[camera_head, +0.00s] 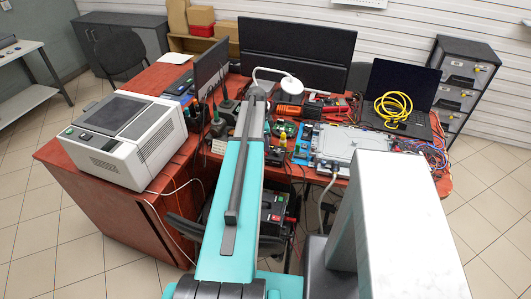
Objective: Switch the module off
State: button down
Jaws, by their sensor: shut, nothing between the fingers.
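I cannot tell for sure which thing is the module. A flat light-grey unit (351,143) lies on a blue base (304,144) at the right front of the red-brown desk, with a grey hose or cable (327,193) running down from its front. A black box with red parts (279,208) sits lower, just right of my arm. No switch position is readable at this size. My teal and grey arm reaches away over the desk's middle. My gripper is not visible; the far end of the arm hides what lies behind it.
A large white machine (123,139) stands on the desk's left part. Monitors (297,53), a laptop (401,87) with a coiled yellow cable (394,107), a white lamp (285,87) and tools crowd the back. Drawers (461,78) stand behind right. Tiled floor is open at left and right.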

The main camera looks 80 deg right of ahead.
notch_tip(320, 180, up, 7)
jog(key=p, duration=0.3)
dwell(1.0)
jog(key=shift+w+f, duration=0.1)
dwell(0.4)
